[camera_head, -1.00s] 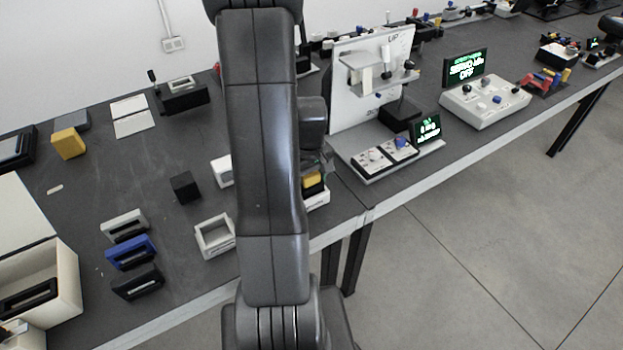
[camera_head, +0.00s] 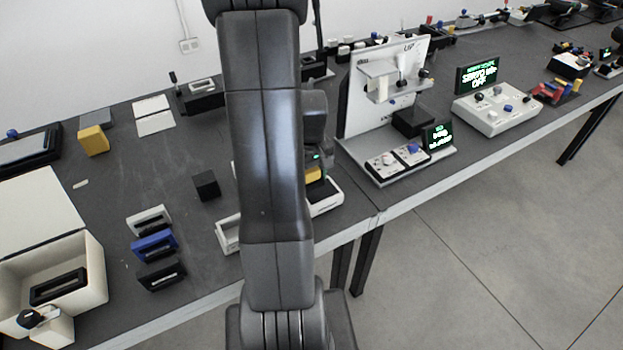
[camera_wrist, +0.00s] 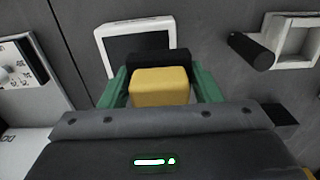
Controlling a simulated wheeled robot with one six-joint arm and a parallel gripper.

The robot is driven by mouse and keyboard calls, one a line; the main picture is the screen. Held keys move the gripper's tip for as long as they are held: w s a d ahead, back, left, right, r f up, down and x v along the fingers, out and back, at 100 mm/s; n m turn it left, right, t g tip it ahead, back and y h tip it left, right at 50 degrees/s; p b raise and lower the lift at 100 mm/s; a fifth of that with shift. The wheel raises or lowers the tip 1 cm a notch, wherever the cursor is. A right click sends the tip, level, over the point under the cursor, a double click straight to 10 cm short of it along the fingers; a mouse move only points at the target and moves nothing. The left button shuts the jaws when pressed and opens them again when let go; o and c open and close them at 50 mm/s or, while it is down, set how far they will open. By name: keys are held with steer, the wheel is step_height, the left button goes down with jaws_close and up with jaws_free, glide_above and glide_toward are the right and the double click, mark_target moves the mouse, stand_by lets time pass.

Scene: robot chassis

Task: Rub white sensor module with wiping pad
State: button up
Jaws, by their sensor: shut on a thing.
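My gripper (camera_wrist: 160,90) has its green fingers closed on the sides of a yellow block with a black part, apparently the wiping pad (camera_wrist: 160,88). In the head view, the pad (camera_head: 315,174) shows just right of my arm, over or just behind a white-rimmed tray (camera_head: 328,199). That tray, dark inside, lies beyond the pad in the wrist view (camera_wrist: 110,48); whether they touch is unclear. I cannot pick out the white sensor module for certain; my arm hides part of the table.
A black cube (camera_head: 206,184) and an open white frame (camera_head: 226,236) stand left of my arm. White, blue and black holders and a cream box (camera_head: 98,268) are further left. A control panel (camera_head: 385,172) stands to the right. The table's front edge is close.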

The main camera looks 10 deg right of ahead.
steer(key=shift+r+p, duration=1.05)
steer(key=shift+r, duration=0.75)
steer(key=shift+f, duration=0.1)
